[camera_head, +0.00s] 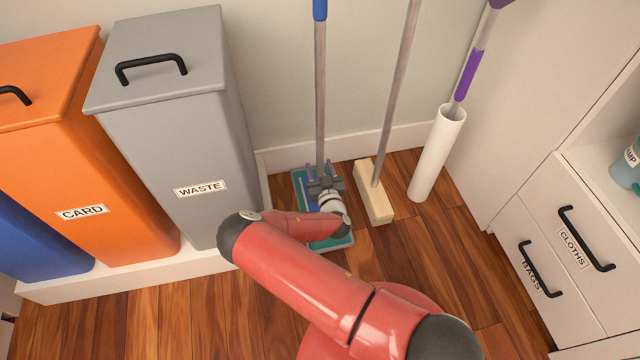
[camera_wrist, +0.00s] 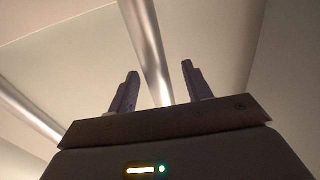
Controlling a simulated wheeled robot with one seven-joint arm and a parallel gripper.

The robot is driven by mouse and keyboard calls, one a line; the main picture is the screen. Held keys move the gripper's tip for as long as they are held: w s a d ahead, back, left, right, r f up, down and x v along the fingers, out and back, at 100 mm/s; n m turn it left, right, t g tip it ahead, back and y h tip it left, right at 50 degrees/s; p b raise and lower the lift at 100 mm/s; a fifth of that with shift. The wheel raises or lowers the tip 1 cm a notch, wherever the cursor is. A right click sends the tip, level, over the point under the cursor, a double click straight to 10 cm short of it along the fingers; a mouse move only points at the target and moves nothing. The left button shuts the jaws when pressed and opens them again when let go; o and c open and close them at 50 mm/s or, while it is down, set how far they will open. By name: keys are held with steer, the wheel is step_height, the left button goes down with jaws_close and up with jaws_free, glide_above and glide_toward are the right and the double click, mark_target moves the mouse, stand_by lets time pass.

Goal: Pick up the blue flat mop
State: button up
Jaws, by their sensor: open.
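The blue flat mop stands upright against the back wall in the head view, with a metal pole (camera_head: 320,95), a blue grip (camera_head: 320,9) at the top and a flat teal head (camera_head: 298,188) on the floor. My gripper (camera_head: 325,173) is low at the pole, just above the head, and my arm hides part of the head. In the wrist view my gripper (camera_wrist: 159,68) is open, its two fingers apart. A metal pole (camera_wrist: 148,40) appears between the fingers, with space on both sides; how deep it sits between them is unclear.
A broom with a pale wooden block (camera_head: 374,194) stands close to the right. A white tube (camera_head: 437,152) holding a purple-handled tool is beyond it. A grey waste bin (camera_head: 170,130) and orange card bin (camera_head: 75,160) stand left on a white plinth. Drawers (camera_head: 560,255) are at right.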

mark_target(321, 126)
jaws_close()
steer(key=shift+r, duration=0.1)
stand_by(0.5)
step_height(321, 126, up, 20)
steer(key=shift+f+p, duration=0.1)
steer(key=shift+p, duration=1.1)
